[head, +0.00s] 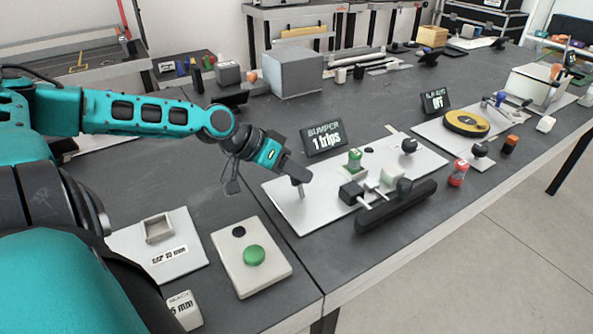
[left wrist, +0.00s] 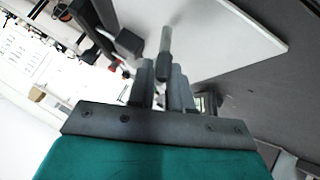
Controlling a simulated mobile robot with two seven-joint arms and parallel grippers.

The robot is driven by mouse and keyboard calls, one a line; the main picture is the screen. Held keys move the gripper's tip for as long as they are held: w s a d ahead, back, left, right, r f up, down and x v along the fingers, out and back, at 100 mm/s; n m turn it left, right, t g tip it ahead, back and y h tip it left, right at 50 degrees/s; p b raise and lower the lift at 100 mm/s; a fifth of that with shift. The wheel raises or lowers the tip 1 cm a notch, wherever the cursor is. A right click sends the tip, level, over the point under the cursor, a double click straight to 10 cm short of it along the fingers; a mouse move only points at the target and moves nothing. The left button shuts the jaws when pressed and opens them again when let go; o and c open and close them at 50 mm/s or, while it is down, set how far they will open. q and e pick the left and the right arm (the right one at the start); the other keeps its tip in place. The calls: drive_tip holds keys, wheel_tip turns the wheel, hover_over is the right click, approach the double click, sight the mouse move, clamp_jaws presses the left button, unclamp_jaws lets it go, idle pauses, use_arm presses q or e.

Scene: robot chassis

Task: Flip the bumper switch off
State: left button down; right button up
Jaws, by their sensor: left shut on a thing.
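The bumper station is a white board (head: 290,213) with a black sign (head: 323,139) behind it reading "BUMPER 1 trips". A small grey switch lever (head: 299,190) stands at the board's left end. My left gripper (head: 301,175) reaches in from the left and is shut on the top of this lever. In the left wrist view the lever (left wrist: 165,40) runs from the white board (left wrist: 230,50) to between my fingertips (left wrist: 163,75). The fingers hide its end, and I cannot tell which way the switch is set. My right gripper is not in view.
A box with a green button (head: 254,255) stands nearer on the left. A grey block (head: 294,73) stands behind.

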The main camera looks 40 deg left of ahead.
use_arm(q)
drive_tip(key=shift+d, duration=0.1)
drive_tip(key=shift+s+d+r+m+y+b, duration=0.1)
drive_tip(key=shift+d+m+y+b, duration=0.25)
drive_tip(key=shift+y, duration=0.2)
drive_tip(key=shift+s+d+r+m+y+b, duration=0.1)
drive_tip(key=shift+d+m+y+b, duration=0.15)
drive_tip(key=shift+y+b, duration=0.25)
drive_tip(key=shift+s+d+m+t+y, duration=0.15)
drive_tip(key=shift+d+m+t+y, duration=0.2)
drive_tip(key=shift+y, duration=0.2)
drive_tip(key=shift+s+d+m+t+y+p, duration=0.2)
drive_tip(key=shift+d+m+t+y+p, duration=0.2)
drive_tip(key=shift+d+y, duration=0.45)
drive_tip(key=shift+s+d+f+m+t+y, duration=0.15)
drive_tip(key=shift+d+m+t+y, duration=0.15)
drive_tip(key=shift+y, duration=0.3)
drive_tip(key=shift+d+f+m+t+y, duration=0.15)
drive_tip(key=shift+m+y, duration=0.2)
drive_tip(key=shift+y, duration=0.2)
drive_tip(key=c, duration=1.1)
unclamp_jaws()
